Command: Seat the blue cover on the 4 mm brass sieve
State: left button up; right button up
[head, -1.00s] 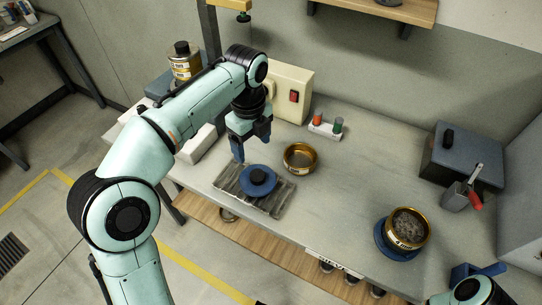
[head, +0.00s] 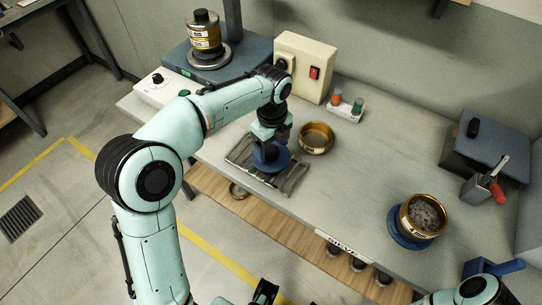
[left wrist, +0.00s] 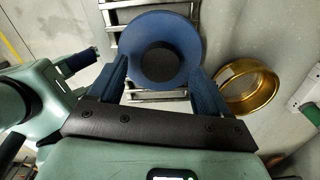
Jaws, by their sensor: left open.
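The blue cover (head: 284,162) is a round disc with a dark central knob, lying on a slatted metal rack. It also shows in the left wrist view (left wrist: 182,40), with its knob (left wrist: 158,62) facing me. My left gripper (head: 267,155) is just above the cover, open, its blue fingers on either side of the knob in the left wrist view; I cannot tell whether they touch anything. The 4 mm brass sieve (head: 408,222) holds grey gravel and stands in a blue base (head: 400,238) at the right. My right gripper (head: 494,267) is partly in view at the bottom right.
An empty-looking brass sieve (head: 316,138) stands just right of the rack (head: 240,152). A cream box with a red switch (head: 305,66) and a holder with red and green pieces (head: 346,107) stand behind. A grey box (head: 485,145) and scoop (head: 480,188) are far right.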

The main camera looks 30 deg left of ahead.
pick_arm(q)
jog(key=shift+f, duration=0.7)
jog(key=c, duration=1.3)
jog(key=shift+o, duration=0.2)
pick_arm(e)
jog(key=shift+f, duration=0.1)
pick_arm(q)
jog(key=shift+r, duration=0.1)
